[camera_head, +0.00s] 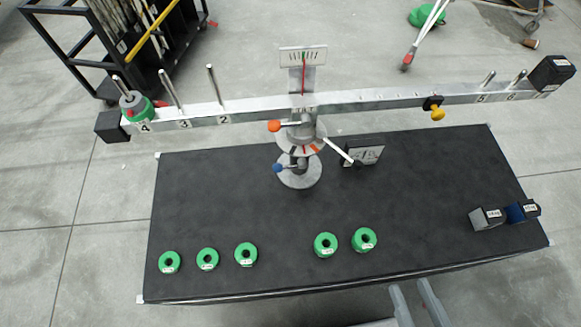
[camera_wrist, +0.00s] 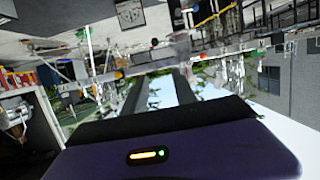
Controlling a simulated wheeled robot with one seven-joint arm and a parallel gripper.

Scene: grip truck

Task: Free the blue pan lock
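The blue pan lock (camera_head: 278,168) is a small blue knob low on the left of the stand's column, just above the round grey base (camera_head: 299,172) in the head view. An orange knob (camera_head: 274,126) sits above it, on the same side. My gripper (camera_head: 411,285) shows at the bottom edge of the head view, right of centre. Its two grey fingers are apart with nothing between them. It is well in front of and to the right of the lock, not touching it. The fingers also show in the wrist view, where I cannot make out the lock.
A long metal beam (camera_head: 350,104) crosses above the black table (camera_head: 400,200). A white lever (camera_head: 340,151) juts right from the column. Green ring weights (camera_head: 246,255) line the table front; a grey block (camera_head: 487,218) and a blue block (camera_head: 515,212) stand right.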

